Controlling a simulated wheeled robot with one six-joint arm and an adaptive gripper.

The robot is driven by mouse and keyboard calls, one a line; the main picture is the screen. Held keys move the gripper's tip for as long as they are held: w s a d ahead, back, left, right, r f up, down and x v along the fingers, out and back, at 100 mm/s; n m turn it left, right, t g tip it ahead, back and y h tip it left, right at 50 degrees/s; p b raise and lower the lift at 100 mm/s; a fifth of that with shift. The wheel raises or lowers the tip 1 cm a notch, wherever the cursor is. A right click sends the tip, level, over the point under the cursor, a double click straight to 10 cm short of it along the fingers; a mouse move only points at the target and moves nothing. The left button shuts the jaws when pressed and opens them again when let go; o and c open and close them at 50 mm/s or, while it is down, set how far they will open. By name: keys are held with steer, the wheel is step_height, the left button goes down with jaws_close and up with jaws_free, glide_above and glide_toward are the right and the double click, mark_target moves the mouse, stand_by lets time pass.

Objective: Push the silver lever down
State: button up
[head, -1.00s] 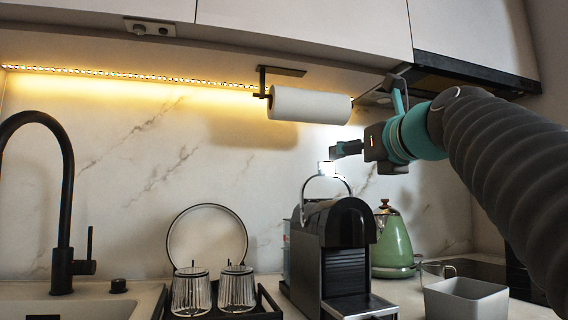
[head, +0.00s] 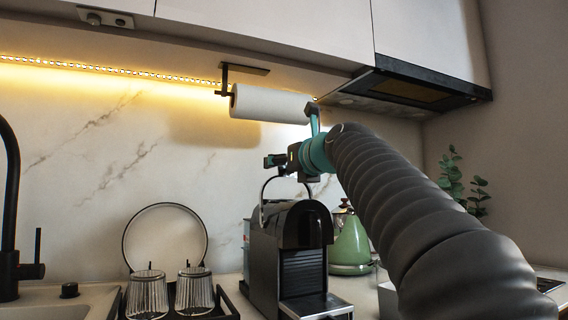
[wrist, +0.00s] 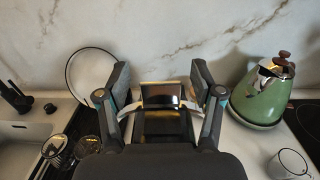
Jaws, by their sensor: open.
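The silver lever (head: 264,193) is a curved arch standing raised above the black coffee machine (head: 302,225). In the wrist view, the lever (wrist: 126,109) shows as two silver side arms joined by a dark, glossy crosspiece. My gripper (head: 283,165) is open just above the lever in the head view and covers part of its top. In the wrist view, my gripper (wrist: 159,78) has one finger on each side of the crosspiece. I cannot tell whether either finger touches it.
A green kettle (head: 350,243) stands right of the machine. Glasses (head: 194,291) stand in a black tray on the left, with a round plate (head: 165,240) behind. A paper towel roll (head: 270,104) hangs above my gripper. A clear glass (wrist: 290,164) is at lower right.

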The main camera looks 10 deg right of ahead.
jaws_close()
steer(key=shift+f, duration=0.1)
